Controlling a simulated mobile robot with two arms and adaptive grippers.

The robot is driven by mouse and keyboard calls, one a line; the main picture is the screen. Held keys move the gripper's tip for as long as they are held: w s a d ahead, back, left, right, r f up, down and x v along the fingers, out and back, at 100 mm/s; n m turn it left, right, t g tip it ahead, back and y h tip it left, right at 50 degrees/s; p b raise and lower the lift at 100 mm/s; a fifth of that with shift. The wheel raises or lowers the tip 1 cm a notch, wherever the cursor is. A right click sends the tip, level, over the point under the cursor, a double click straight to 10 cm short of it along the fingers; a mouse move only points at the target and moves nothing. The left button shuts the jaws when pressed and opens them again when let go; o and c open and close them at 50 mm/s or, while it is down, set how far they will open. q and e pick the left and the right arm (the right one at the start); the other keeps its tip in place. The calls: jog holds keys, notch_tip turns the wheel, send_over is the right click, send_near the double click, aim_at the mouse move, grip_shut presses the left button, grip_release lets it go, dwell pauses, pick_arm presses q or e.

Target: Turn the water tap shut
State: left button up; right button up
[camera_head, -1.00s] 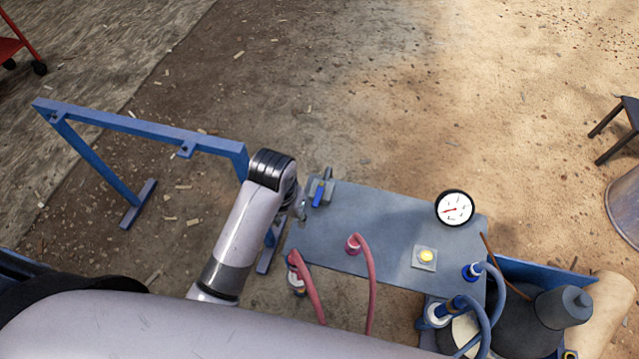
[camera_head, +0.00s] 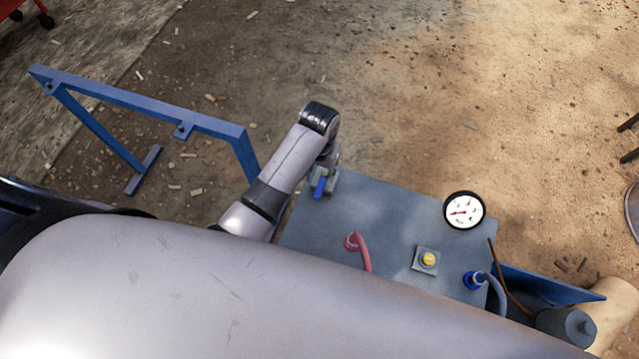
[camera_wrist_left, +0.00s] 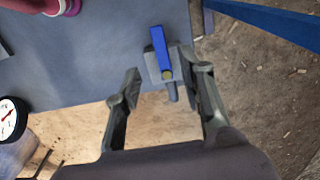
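The water tap, with a blue lever handle (camera_head: 319,187) on a grey body, sits at the far left corner of a grey panel (camera_head: 390,225). In the left wrist view its blue lever (camera_wrist_left: 159,43) points up the picture, away from the gripper. My left gripper (camera_wrist_left: 167,78) is open, with one finger on each side of the tap body. Whether either finger touches it I cannot tell. In the head view the left gripper (camera_head: 327,165) is right at the tap and its fingers are mostly hidden. My right gripper is not in view.
A blue metal frame (camera_head: 140,122) stands to the left. Bare ground lies beyond the panel.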

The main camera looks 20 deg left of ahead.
aim_at(319, 189)
pick_arm(q)
notch_tip(319, 189, down, 4)
notch_tip(319, 189, down, 4)
jog(key=shift+r, duration=0.25)
jog(key=shift+f+b, duration=0.3)
jog(key=shift+f, duration=0.1)
grip_shut()
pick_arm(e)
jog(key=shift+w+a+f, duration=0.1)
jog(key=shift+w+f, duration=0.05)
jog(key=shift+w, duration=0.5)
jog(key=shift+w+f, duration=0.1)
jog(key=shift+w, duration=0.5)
